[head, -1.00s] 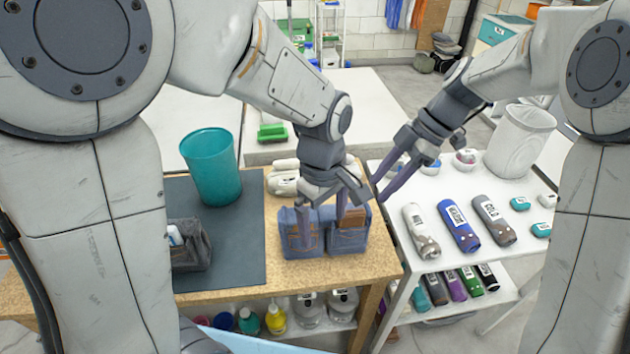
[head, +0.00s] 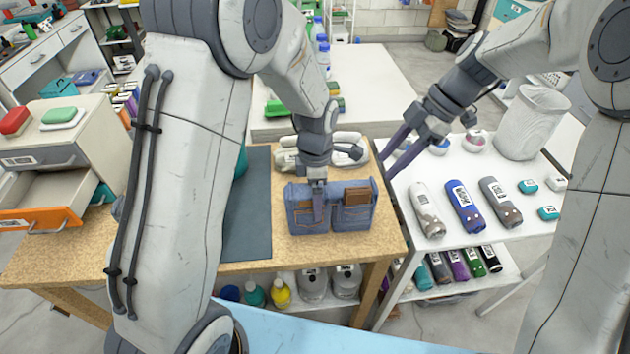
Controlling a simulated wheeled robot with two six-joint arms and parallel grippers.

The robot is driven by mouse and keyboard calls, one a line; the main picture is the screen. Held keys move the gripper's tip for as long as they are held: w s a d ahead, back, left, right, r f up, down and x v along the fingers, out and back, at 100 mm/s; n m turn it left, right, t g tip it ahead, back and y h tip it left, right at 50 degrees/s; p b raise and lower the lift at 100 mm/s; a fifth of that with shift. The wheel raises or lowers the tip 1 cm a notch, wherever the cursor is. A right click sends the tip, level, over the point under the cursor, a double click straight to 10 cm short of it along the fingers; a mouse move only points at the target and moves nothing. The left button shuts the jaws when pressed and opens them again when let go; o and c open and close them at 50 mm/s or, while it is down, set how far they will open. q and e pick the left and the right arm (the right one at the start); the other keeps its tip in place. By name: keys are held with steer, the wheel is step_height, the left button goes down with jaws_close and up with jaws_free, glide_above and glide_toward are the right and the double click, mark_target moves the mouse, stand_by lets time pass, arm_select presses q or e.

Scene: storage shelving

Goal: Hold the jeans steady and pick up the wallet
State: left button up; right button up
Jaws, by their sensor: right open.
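The blue denim jeans (head: 335,225), a folded piece with two pockets, sit upright on the wooden workbench. The brown wallet (head: 357,197) sticks out of the jeans' right pocket. My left gripper (head: 318,207) points down at the jeans' left pocket. Its fingers line up in this view, so I cannot tell whether they are open or closed on the denim. My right gripper (head: 384,168) is open and empty. It is right of and above the jeans and wallet, apart from both, near the gap between the bench and the white table.
The wooden bench (head: 262,247) carries a dark mat (head: 248,215) left of the jeans and pale rolled items behind them. A drawer unit (head: 50,170) stands far left.

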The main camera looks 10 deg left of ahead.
arm_select(q)
steer(key=shift+f, duration=1.8)
jaws_close()
